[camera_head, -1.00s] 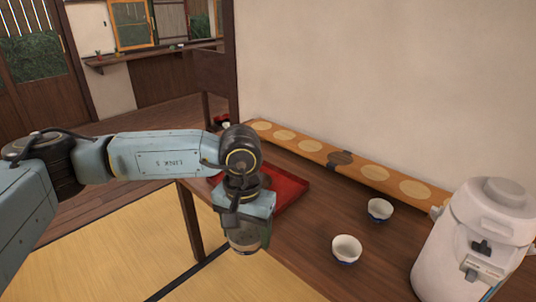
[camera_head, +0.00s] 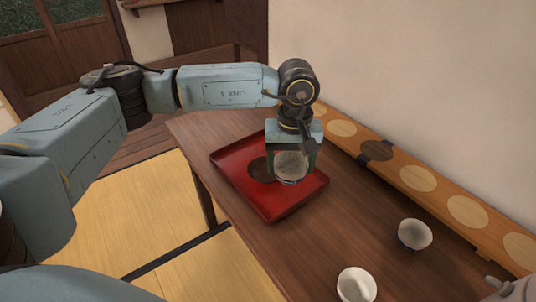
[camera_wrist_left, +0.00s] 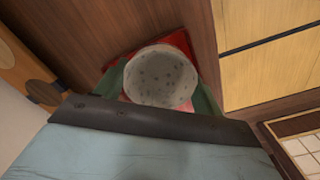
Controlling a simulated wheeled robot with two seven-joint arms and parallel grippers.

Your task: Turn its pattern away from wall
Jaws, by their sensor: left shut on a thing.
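My left gripper (camera_head: 292,162) points down and is shut on a pale grey cup (camera_head: 291,168), with a finger on either side of it. The cup is over the red tray (camera_head: 265,205) on the dark table; I cannot tell whether it touches it. In the left wrist view the cup (camera_wrist_left: 160,75) shows its round mouth and a grey, dark-speckled inside between the green fingers. A dark blue band shows low on the cup in the head view. Which side its pattern faces is not clear. My right gripper is out of view.
A wooden board (camera_head: 392,169) with pale discs and one dark disc runs along the white wall (camera_head: 420,70). Two white cups, one (camera_head: 415,235) near the board and one (camera_head: 356,285) nearer me, stand on the table. A dark round spot (camera_head: 261,169) marks the tray.

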